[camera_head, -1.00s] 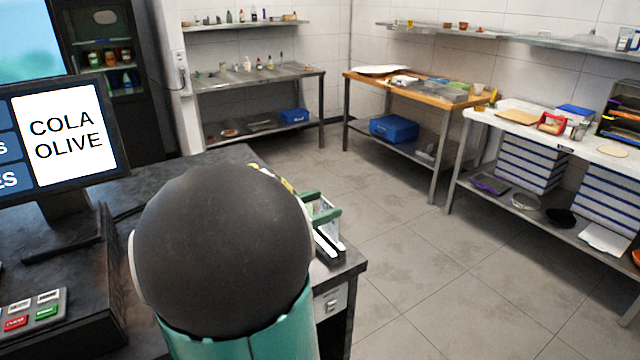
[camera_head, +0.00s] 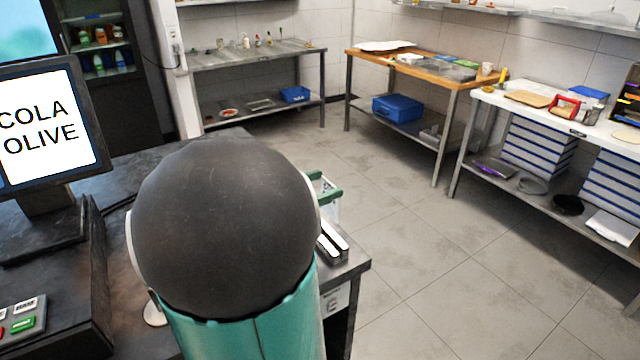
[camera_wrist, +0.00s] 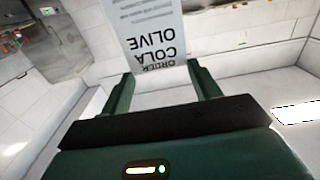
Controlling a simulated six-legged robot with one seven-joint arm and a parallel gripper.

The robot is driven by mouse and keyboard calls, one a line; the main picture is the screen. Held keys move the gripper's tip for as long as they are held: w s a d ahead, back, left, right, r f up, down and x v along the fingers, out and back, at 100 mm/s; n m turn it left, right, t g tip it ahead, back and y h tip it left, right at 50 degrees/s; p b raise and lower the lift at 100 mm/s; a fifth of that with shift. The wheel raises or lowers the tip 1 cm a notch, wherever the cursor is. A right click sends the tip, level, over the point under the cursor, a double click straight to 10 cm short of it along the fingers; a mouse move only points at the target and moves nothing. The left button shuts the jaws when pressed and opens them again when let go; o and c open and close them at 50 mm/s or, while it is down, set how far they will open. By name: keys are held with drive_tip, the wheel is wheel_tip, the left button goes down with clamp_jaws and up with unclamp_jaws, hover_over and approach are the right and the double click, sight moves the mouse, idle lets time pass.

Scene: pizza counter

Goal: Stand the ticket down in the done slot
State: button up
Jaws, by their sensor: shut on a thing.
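The ticket (camera_wrist: 152,36) is a white slip with dark printing, including "COLA" and "OLIVE", which reads upside down in the wrist view. My gripper (camera_wrist: 163,82) has its green fingers on either side of the ticket's near end and is shut on it. In the head view my gripper (camera_head: 325,188) shows only partly behind my dark rounded arm link. A dark holder with white strips (camera_head: 331,243) sits below it near the counter's right end. I cannot tell which part of it is the done slot, as my arm hides much there.
The dark counter (camera_head: 120,185) carries a screen (camera_head: 45,130) reading "COLA OLIVE" and a button pad (camera_head: 18,322) at left. Open tiled floor (camera_head: 425,255) lies to the right. A wooden-topped table (camera_head: 425,64) and a white-topped bench (camera_head: 545,118) stand beyond.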

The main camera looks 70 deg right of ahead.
drive_tip(key=shift+a+f, duration=0.15)
drive_tip(key=shift+f, duration=2.7)
drive_tip(key=shift+f, duration=1.65)
drive_tip(key=o, duration=1)
drive_tip(key=shift+w, duration=0.1)
drive_tip(key=shift+v, duration=5.95)
